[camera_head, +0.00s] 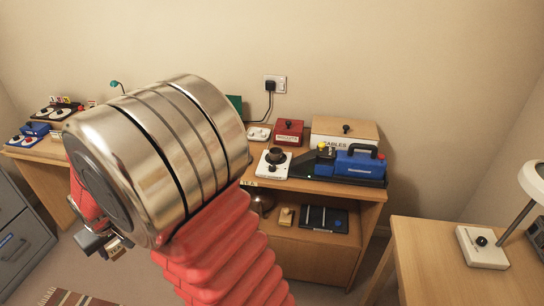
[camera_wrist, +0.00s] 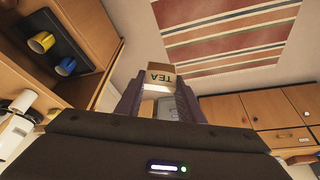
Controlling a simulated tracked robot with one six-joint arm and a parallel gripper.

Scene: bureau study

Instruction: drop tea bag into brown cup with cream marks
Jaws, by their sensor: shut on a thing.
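My gripper (camera_wrist: 160,88) is shut on the tea bag (camera_wrist: 160,76), a tan piece with an upside-down TEA label, between its dark fingers in the wrist view. It is held in the air above the floor. I cannot pick out a brown cup with cream marks in either view. A yellow mug (camera_wrist: 41,42) and a blue mug (camera_wrist: 65,66) are in a dark tray at upper left of the wrist view.
A wooden desk (camera_head: 370,192) holds a red box (camera_head: 289,132), a wooden CABLES box (camera_head: 345,131) and a blue device (camera_head: 358,163). Another desk (camera_head: 425,250) with a lamp (camera_head: 533,182) stands at right. A grey cabinet (camera_head: 22,240) is at left. A striped rug (camera_wrist: 222,38) lies on the floor.

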